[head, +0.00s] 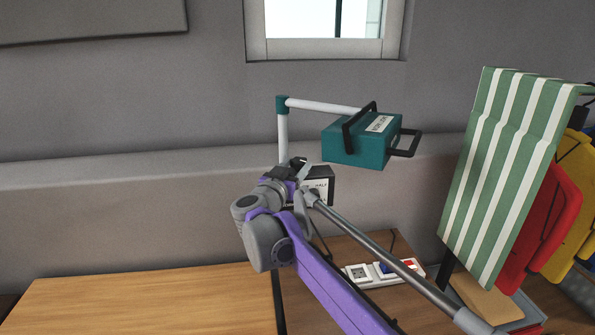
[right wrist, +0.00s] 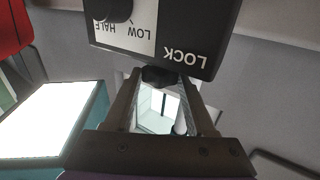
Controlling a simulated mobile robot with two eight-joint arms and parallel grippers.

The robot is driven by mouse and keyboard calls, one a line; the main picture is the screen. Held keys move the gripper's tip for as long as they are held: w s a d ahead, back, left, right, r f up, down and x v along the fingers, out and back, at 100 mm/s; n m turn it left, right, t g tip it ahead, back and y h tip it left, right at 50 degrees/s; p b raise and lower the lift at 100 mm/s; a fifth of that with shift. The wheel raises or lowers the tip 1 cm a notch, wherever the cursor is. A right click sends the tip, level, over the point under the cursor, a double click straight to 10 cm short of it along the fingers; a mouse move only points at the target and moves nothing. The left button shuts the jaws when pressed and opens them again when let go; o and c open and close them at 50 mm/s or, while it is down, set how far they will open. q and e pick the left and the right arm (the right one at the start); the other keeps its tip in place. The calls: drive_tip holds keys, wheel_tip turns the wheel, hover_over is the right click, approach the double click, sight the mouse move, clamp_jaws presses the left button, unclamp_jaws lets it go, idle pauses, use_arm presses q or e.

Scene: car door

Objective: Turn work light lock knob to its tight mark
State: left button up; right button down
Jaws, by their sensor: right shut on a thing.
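The work light (head: 358,143) is a teal box with black handles on a white pole arm with a teal elbow. Its lit white face shows at the left of the right wrist view (right wrist: 42,122). Below it is a black control box (head: 318,185) with a white panel reading LOW and HALF, and LOCK beside it (right wrist: 185,54). My right gripper (right wrist: 161,82) is at the box's edge, its fingers shut on the small dark lock knob (right wrist: 157,77) next to the word LOCK. The knob is mostly hidden between the fingers, and I cannot make out a tight mark. My left gripper is not in view.
A wooden bench (head: 150,305) is bare at the left. A white power strip (head: 360,274) lies under my right arm. A green-and-white striped panel (head: 508,165) stands at the right, with red (head: 545,225) and yellow items behind it.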

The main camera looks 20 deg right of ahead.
drive_tip(key=m+g+h+p, duration=0.1)
drive_tip(key=m+g+p, duration=0.1)
drive_tip(key=w+m+g+h+p, duration=0.1)
drive_tip(key=m+g+h+p, duration=0.1)
drive_tip(key=g, duration=0.1)
drive_tip(key=m+g+h+p, duration=0.1)
drive_tip(key=g+p, duration=0.1)
drive_tip(key=shift+w+a+r+m+g+h, duration=0.15)
drive_tip(key=shift+a+r+m+g+h, duration=0.15)
drive_tip(key=shift+a+m+g, duration=0.1)
drive_tip(key=shift+w+f+m+g+p, duration=0.1)
drive_tip(key=shift+m+g+p, duration=0.4)
drive_tip(key=shift+g, duration=0.2)
drive_tip(key=shift+w+f+m+g+p, duration=0.1)
drive_tip(key=shift+m+g+p, duration=0.3)
drive_tip(key=shift+g+p, duration=0.25)
drive_tip(key=shift+c, duration=1.1)
unclamp_jaws()
drive_tip(key=shift+s, duration=0.1)
